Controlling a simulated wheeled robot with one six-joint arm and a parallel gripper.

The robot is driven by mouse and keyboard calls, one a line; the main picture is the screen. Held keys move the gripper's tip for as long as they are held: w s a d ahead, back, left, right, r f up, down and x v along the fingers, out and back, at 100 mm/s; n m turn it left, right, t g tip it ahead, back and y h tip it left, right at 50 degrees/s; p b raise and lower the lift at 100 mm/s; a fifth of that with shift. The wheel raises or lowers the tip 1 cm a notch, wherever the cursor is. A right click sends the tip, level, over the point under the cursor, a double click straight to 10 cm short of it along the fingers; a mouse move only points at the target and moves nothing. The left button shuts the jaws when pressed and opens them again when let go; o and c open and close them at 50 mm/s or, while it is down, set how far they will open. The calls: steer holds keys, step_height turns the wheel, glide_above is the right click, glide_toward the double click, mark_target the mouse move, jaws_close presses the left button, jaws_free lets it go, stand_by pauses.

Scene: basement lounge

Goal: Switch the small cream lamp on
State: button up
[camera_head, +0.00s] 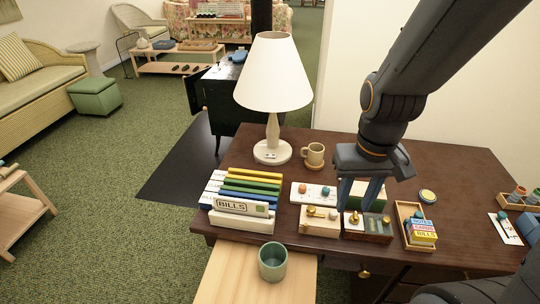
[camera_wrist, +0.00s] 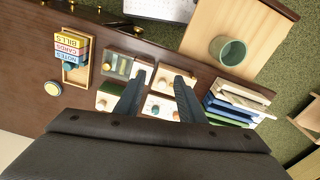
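The small cream lamp (camera_head: 273,75) stands upright on the dark desk (camera_head: 455,170), near its back left corner, with a pale conical shade. Its round base (camera_head: 272,151) has small dark marks; I cannot tell whether one is a switch. I see no clear glow from the shade. My gripper (camera_head: 361,208) points down over small knobbed boxes on the desk, right of the lamp and nearer the front. In the wrist view my gripper (camera_wrist: 160,76) has its two fingers apart with nothing held between them. The lamp is not visible in the wrist view.
A mug (camera_head: 314,154) stands right of the lamp base. A file rack marked BILLS (camera_head: 240,222) is in front of it. Knobbed boxes (camera_head: 320,222) and a card tray (camera_head: 415,238) occupy the front. A green cup (camera_head: 272,262) stands on a pulled-out board (camera_head: 230,272).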

steer(key=shift+w, duration=0.35)
steer(key=c, duration=0.7)
steer(key=w+n+y+b, duration=0.1)
steer(key=w+n, duration=0.1)
steer(key=w, duration=0.3)
steer(key=w+a+n+y+b, duration=0.1)
steer(key=w+n, duration=0.2)
steer(key=w, duration=0.3)
steer(key=w+n+y+b, duration=0.1)
steer(key=w+n, duration=0.2)
steer(key=w, duration=0.3)
steer(key=shift+a+r+y, duration=0.3)
steer(key=shift+a+r, duration=0.1)
jaws_close()
steer(key=w+r+n+y+b, duration=0.2)
steer(key=w+n, duration=0.5)
steer(key=w, duration=0.7)
steer(key=shift+w+a+r+n+t+y, duration=0.25)
steer(key=shift+r+n+t+y, duration=0.2)
steer(key=shift+y, duration=0.45)
